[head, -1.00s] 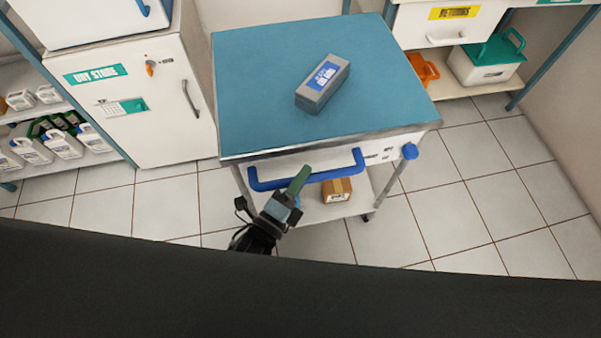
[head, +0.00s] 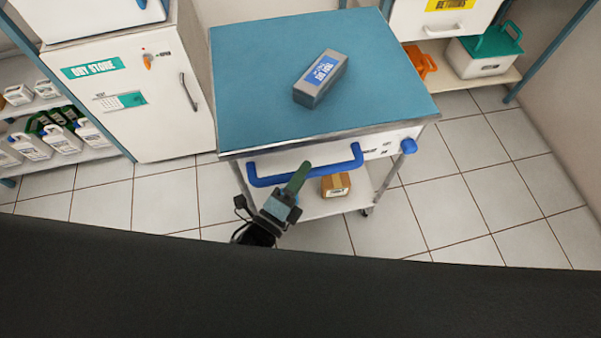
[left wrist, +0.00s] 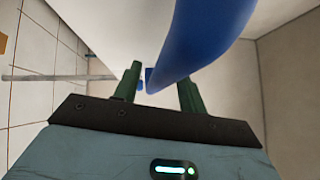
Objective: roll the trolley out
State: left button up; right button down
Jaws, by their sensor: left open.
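The trolley (head: 235,110) has a blue top, a white front and a lower shelf, and stands in the middle of the head view. Its blue handle (head: 325,170) runs along the near side. My left gripper (head: 300,172) is at the handle, near its middle. In the left wrist view the handle (left wrist: 205,40) comes down between the two green fingers of the open gripper (left wrist: 160,92). I cannot tell whether either finger touches it. My right gripper is not in view.
A grey box with a blue label (head: 320,78) lies on the trolley top, and a cardboard box (head: 335,185) sits on its lower shelf. The dry store cabinet (head: 150,120) is close on the left. Shelving with a green-lidded box (head: 485,65) stands at right. Tiled floor at right is clear.

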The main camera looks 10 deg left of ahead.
pick_arm(q)
jog(key=shift+a, duration=0.1)
jog(key=shift+s+a+f, duration=0.1)
jog(key=shift+s+a, duration=0.05)
jog(key=shift+s, duration=0.1)
jog(key=r+v, duration=0.1)
jog(key=v, duration=0.6)
jog(key=shift+f+b, duration=0.35)
jog(key=shift+f, duration=0.1)
jog(key=shift+s, duration=0.1)
